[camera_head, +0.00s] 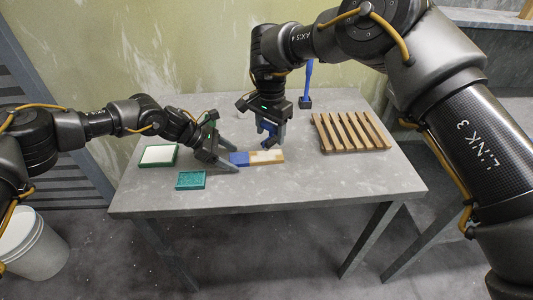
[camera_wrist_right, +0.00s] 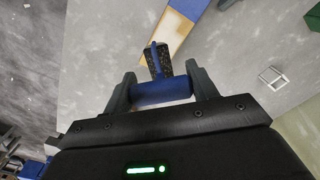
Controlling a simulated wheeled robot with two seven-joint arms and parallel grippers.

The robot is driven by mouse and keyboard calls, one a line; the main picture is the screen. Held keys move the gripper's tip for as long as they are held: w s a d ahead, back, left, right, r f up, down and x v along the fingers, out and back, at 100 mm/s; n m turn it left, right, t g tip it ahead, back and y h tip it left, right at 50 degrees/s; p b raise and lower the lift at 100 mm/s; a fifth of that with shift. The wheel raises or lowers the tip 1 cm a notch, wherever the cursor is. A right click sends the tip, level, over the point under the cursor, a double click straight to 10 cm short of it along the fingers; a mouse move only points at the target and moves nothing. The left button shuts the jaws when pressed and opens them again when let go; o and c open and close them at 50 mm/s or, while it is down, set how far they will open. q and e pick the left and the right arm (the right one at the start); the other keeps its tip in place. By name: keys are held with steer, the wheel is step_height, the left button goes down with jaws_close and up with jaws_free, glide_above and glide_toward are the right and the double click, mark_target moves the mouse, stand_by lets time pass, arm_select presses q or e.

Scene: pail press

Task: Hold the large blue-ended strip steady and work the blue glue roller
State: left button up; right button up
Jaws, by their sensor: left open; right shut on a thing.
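The large strip (camera_head: 278,157) lies flat near the middle of the table, with a blue end (camera_head: 239,159) on the left and a pale patch along its wooden part. It also shows in the right wrist view (camera_wrist_right: 175,40). My left gripper (camera_head: 233,157) is open at the blue end; I cannot tell whether its fingers touch it. My right gripper (camera_head: 271,138) is shut on the handle of the blue glue roller (camera_wrist_right: 162,92), above the strip. The roller's dark head points toward the strip; whether it touches is unclear.
A green-framed white pad (camera_head: 158,155) and a green tray (camera_head: 191,180) lie at left. A slatted wooden rack (camera_head: 350,132) is at right. A blue-handled tool (camera_head: 307,88) stands at the back. A white pail (camera_head: 32,245) is on the floor. The table's front right is clear.

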arm_select(q)
steer(key=shift+r, duration=0.1)
steer(key=v, duration=1.2)
